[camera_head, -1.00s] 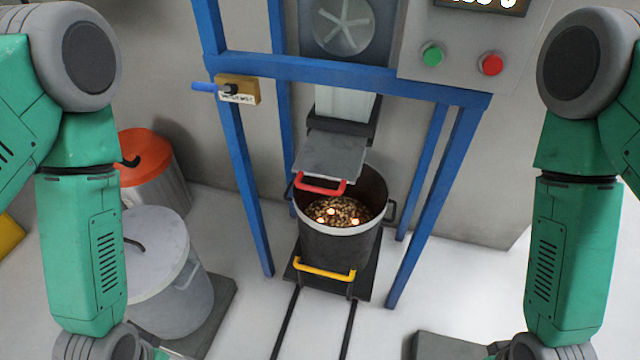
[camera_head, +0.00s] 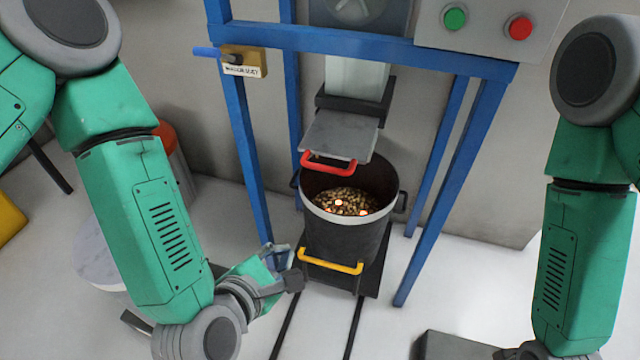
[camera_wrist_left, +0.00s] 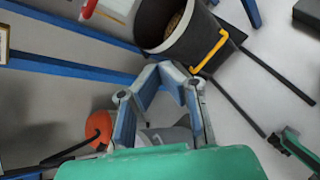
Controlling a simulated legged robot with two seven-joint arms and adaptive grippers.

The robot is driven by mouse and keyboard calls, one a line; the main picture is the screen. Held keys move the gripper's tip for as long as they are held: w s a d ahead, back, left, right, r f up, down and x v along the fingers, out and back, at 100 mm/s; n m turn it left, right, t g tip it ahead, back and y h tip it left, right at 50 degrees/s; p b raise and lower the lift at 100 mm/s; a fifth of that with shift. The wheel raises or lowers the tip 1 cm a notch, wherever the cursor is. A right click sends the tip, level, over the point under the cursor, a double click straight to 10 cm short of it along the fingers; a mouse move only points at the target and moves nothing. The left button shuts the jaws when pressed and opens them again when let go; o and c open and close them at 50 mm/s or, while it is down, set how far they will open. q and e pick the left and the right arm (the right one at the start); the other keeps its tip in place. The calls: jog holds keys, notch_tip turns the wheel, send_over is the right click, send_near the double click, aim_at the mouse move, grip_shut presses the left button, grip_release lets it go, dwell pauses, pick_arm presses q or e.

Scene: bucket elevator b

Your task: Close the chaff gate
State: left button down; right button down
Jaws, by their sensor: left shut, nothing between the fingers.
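The chaff gate is a grey plate (camera_head: 341,135) with a red handle (camera_head: 328,161). It sticks out toward me from under the pale chute, over the back of a dark bucket. In the left wrist view the red handle (camera_wrist_left: 89,8) shows at the top edge. My left gripper (camera_head: 283,266) is shut and empty, left of the bucket's yellow handle and well below the red handle. It also shows in the left wrist view (camera_wrist_left: 170,72), just below the bucket. My right gripper is out of the head view; only my right arm shows.
The bucket (camera_head: 340,238) holds brown pieces with several glowing spots and stands on a dark base with rails. Blue frame posts (camera_head: 246,150) flank it. A small yellow box with a blue lever (camera_head: 243,62) is at upper left; green and red buttons (camera_head: 519,27) are at upper right.

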pick_arm(q)
jog(key=w+d+r+n+t+b, duration=0.2)
jog(key=w+r+n+t, duration=0.15)
jog(key=r+n, duration=0.4)
jog(key=n, duration=0.2)
send_near(338, 133)
jog(key=s, duration=0.1)
jog(key=s+f, duration=0.1)
jog(key=s, duration=0.1)
jog(key=s+f, duration=0.1)
jog(key=shift+s+a+f+b, duration=0.1)
jog(key=shift+s+a+b, duration=0.1)
jog(key=shift+a+b, duration=0.15)
jog(key=b+x, duration=0.1)
jog(key=x, duration=0.3)
jog(key=r+b+x, duration=0.1)
jog(key=b+x, duration=0.1)
jog(key=x, duration=0.2)
jog(key=r+b+x, duration=0.1)
jog(key=x, duration=0.3)
jog(key=shift+w+a+r+b, duration=0.1)
jog(key=shift+w+r+b, duration=0.05)
jog(key=shift+w+b, duration=0.15)
jog(key=shift+w+r, duration=0.2)
jog(key=shift+r, duration=0.1)
jog(key=shift+w, duration=0.1)
